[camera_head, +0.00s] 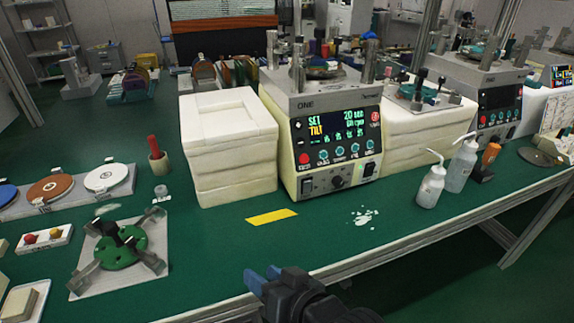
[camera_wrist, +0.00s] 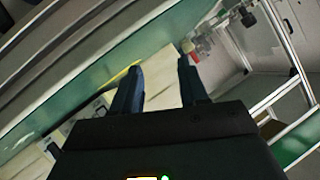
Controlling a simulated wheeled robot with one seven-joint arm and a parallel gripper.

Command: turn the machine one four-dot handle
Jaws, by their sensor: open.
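Machine one (camera_head: 335,150), a cream and grey lapping machine lettered "ONE", stands mid-bench in the head view. Dot marks are too small to read, so I cannot tell which handle has four dots. My gripper (camera_head: 262,273) is in front of the bench, below and left of the machine, apart from it. Its blue fingers are open and empty, also in the wrist view (camera_wrist: 161,68).
White block stacks (camera_head: 229,150) flank the machine on the left and right. White bottles (camera_head: 431,182) stand to the right. A green fixture (camera_head: 120,250) lies at left. A yellow strip (camera_head: 271,216) and white spill (camera_head: 362,215) mark the otherwise clear bench before the machine.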

